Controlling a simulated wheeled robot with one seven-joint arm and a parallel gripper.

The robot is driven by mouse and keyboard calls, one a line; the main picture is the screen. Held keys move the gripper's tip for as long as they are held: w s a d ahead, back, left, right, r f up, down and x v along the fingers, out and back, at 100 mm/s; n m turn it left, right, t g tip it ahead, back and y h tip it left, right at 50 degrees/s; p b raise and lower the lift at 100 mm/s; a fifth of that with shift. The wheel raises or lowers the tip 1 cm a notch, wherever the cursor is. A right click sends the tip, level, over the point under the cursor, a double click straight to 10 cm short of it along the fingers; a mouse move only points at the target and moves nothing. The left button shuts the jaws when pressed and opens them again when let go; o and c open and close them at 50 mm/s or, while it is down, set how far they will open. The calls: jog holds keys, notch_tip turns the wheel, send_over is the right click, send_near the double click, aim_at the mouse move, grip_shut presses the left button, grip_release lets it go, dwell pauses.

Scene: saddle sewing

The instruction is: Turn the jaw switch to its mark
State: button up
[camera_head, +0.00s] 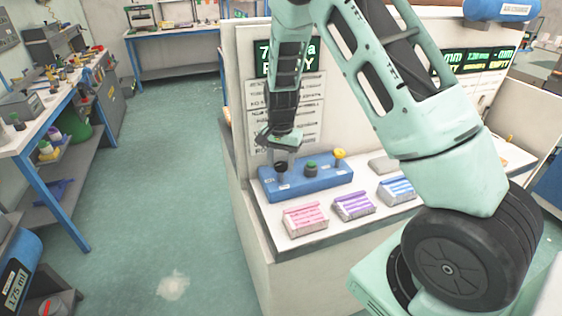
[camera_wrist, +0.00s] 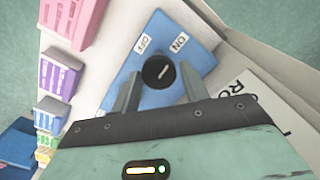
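A blue control box (camera_head: 309,185) on the bench carries a black knob (camera_head: 281,169), a green one (camera_head: 311,167) and a yellow one (camera_head: 339,154). None has a readable jaw label. My gripper (camera_head: 281,158) points down over the black knob. In the wrist view the round black knob (camera_wrist: 158,71) has a short white line, slanted toward the upper right. An OFF label (camera_wrist: 144,44) and an ON label (camera_wrist: 180,42) sit beyond it on the blue face. My open gripper (camera_wrist: 160,74) has one finger on each side of the knob; contact is not clear.
Pink (camera_head: 305,219), purple (camera_head: 353,205) and blue (camera_head: 396,190) striped blocks stand in front of and right of the box.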

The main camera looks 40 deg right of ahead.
aim_at(281, 164)
jog(key=shift+o, duration=0.9)
notch_tip(281, 164, up, 17)
jog(key=b, duration=0.3)
jog(key=shift+r, duration=0.2)
